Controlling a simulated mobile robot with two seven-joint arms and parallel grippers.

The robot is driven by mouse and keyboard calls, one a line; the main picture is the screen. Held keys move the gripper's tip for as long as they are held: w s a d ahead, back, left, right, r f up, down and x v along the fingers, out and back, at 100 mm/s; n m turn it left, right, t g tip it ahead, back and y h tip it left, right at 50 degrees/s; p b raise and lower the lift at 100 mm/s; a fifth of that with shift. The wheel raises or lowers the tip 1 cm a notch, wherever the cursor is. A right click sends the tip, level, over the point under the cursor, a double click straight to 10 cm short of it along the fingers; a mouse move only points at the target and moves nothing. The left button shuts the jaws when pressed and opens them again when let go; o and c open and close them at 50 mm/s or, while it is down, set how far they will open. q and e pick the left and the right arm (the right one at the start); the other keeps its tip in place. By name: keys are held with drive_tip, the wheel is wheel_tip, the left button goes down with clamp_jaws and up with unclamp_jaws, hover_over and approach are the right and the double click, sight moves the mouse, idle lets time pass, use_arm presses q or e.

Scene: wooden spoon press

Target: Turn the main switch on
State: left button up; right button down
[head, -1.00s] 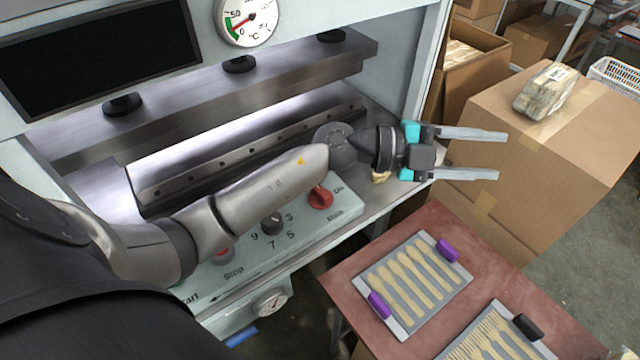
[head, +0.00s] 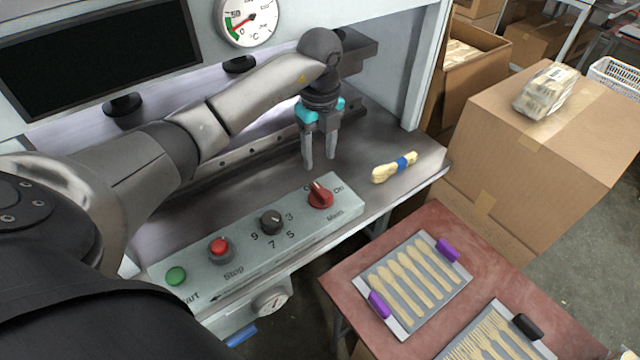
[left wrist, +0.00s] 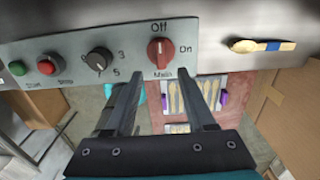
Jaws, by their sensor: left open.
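The main switch (head: 320,195) is a red rotary knob at the right end of the control panel (head: 340,212). In the left wrist view the red knob (left wrist: 161,50) stands upright, its white mark pointing up at the "Off" label, with "On" to its right. My left gripper (head: 320,168) is open and empty, fingers pointing down, just behind and above the knob in the head view. In the left wrist view its two fingers (left wrist: 165,82) reach toward the knob, apart from it. My right gripper is not in view.
A black dial (head: 271,222), a red stop button (head: 220,249) and a green start button (head: 176,276) share the panel. A banded bundle of wooden spoons (head: 394,167) lies on the metal ledge to the right. Spoon trays (head: 408,322) rest on the reddish table.

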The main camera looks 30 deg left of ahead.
sight(320, 189)
use_arm(q)
wheel_tip(320, 189, down, 10)
drive_tip(key=shift+f, duration=0.1)
idle(0.4)
clamp_jaws()
idle(0.4)
